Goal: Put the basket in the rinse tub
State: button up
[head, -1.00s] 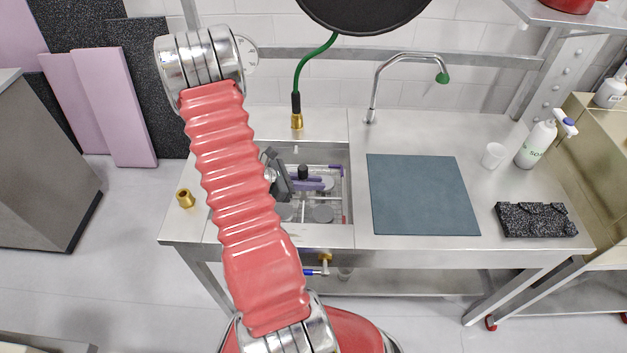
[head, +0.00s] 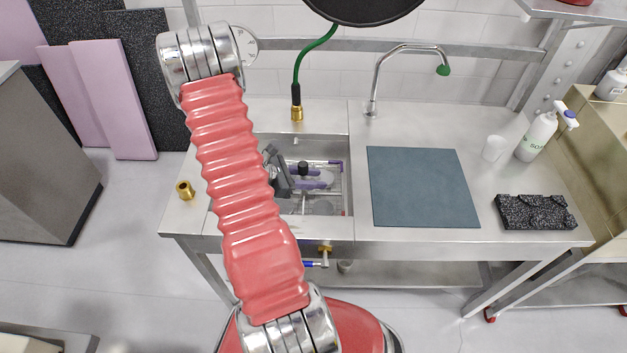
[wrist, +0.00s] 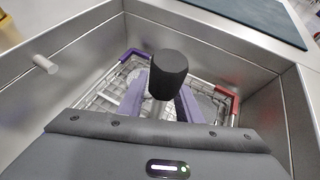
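A wire basket (head: 333,207) with purple corner pieces sits inside the walls of the sunken metal tub (head: 320,147). In the wrist view the basket (wrist: 108,92) shows a purple corner at left and a red one at right. Several round grey discs lie in it. A black knob (head: 303,168) stands above its middle; it also shows in the wrist view (wrist: 168,76). My gripper (head: 309,179) is down in the tub, its two lavender fingers apart on either side under the knob. The knob hides whether they touch its stem. My arm covers the tub's left part.
A blue-grey mat (head: 422,188) lies right of the tub. A white cup (head: 493,148), a soap bottle (head: 537,136) and a black speckled block (head: 535,212) stand farther right. A brass fitting (head: 185,190) is at left. A faucet (head: 376,85) and green hose (head: 308,60) rise behind.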

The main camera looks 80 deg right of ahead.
jog(key=v, duration=1.2)
dwell(0.6)
jog(key=shift+w, duration=0.1)
